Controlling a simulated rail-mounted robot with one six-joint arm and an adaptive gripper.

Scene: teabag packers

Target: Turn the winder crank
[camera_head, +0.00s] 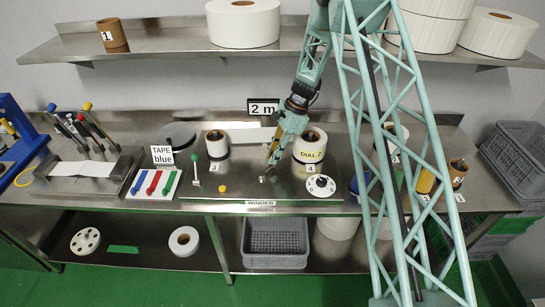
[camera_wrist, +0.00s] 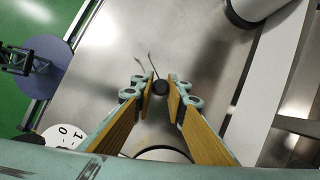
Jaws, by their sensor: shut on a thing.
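The winder is a flat metal unit on the bench, marked by a WINDER label (camera_head: 261,203) on its front edge. My gripper (camera_head: 268,172) reaches down to its plate, between the two paper rolls. In the wrist view my gripper (camera_wrist: 161,88) is shut on a small dark round knob (camera_wrist: 160,87), which I take for the winder crank's knob. The rest of the crank is hidden or too small to tell. The white dial disc (camera_head: 320,186) lies right of my gripper and also shows in the wrist view (camera_wrist: 62,136).
A paper roll (camera_head: 217,145) stands left of my gripper; a roll marked DIAL 2 (camera_head: 310,146) stands close on its right. A green-knobbed lever (camera_head: 195,162) and a yellow button (camera_head: 222,188) are to the left. A shelf (camera_head: 160,42) with large rolls hangs above.

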